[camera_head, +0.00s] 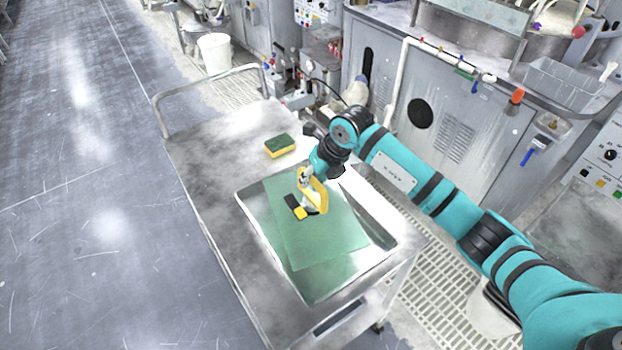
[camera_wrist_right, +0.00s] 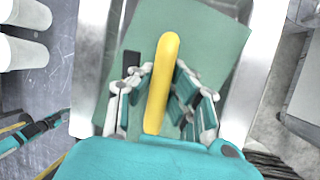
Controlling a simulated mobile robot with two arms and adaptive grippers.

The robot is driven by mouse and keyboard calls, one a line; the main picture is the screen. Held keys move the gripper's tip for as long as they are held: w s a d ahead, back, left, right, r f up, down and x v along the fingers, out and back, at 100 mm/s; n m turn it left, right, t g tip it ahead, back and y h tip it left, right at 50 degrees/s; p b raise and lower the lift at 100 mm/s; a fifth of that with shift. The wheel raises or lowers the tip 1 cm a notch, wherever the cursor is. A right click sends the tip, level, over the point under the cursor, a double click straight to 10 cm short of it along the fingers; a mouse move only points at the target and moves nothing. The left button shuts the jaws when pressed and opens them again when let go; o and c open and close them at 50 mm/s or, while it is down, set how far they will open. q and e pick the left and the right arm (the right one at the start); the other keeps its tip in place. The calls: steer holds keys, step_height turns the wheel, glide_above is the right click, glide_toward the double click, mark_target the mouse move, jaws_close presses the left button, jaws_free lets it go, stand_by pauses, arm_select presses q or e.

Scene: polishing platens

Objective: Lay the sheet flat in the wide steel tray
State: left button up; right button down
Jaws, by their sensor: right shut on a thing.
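The green sheet (camera_head: 315,238) is over the wide steel tray (camera_head: 388,243), turned a little against the tray's sides. It looks flat; I cannot tell whether it touches the tray floor. A green tint shows on the tray below its front edge. My right gripper (camera_head: 309,180) is shut on a yellow handle (camera_head: 319,196) standing over the sheet's middle. A black and yellow piece (camera_head: 295,206) shows beside the handle on the sheet. In the right wrist view the yellow handle (camera_wrist_right: 161,85) is between the fingers, with the sheet (camera_wrist_right: 215,45) beneath. My left gripper is not clearly seen.
The tray rests on a steel cart (camera_head: 205,165) with a raised push rail (camera_head: 205,88). A green and yellow sponge (camera_head: 280,145) lies on the cart behind the tray. Grey machine cabinets (camera_head: 455,105) stand beyond. The floor on the left is open.

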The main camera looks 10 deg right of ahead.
mark_target(312, 196)
steer(key=shift+w+f+b, duration=0.1)
steer(key=shift+f+b, duration=2.55)
steer(key=shift+f, duration=0.5)
steer(key=shift+f, duration=0.25)
